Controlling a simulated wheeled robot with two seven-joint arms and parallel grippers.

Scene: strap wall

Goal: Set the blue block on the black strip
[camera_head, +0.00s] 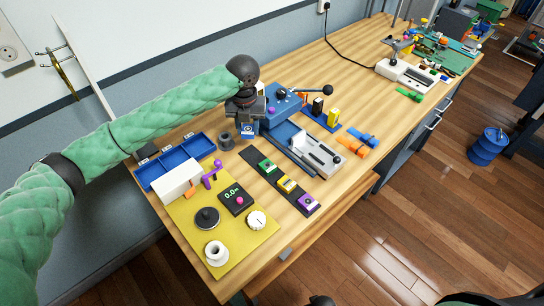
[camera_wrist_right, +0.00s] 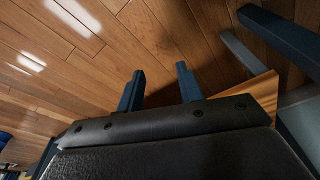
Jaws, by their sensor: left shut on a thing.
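The black strip (camera_head: 254,157) lies on the wooden table. A green block (camera_head: 267,166), a yellow block (camera_head: 287,184) and a purple block (camera_head: 308,202) sit along it, and its far end is bare. My left gripper (camera_head: 247,121) points down, shut on the blue block (camera_head: 248,131). The block shows just beyond the strip's bare far end; its exact height above the table is hard to tell. My right gripper (camera_wrist_right: 159,90) is open and empty in the right wrist view, with the wooden floor behind its fingers.
A dark grey spool (camera_head: 226,140) stands left of the blue block. A blue fixture with a lever (camera_head: 287,103) and a grey-white device (camera_head: 318,156) stand to the right. A yellow mat (camera_head: 187,226) with several items and a blue compartment tray (camera_head: 151,175) lie left of the strip.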

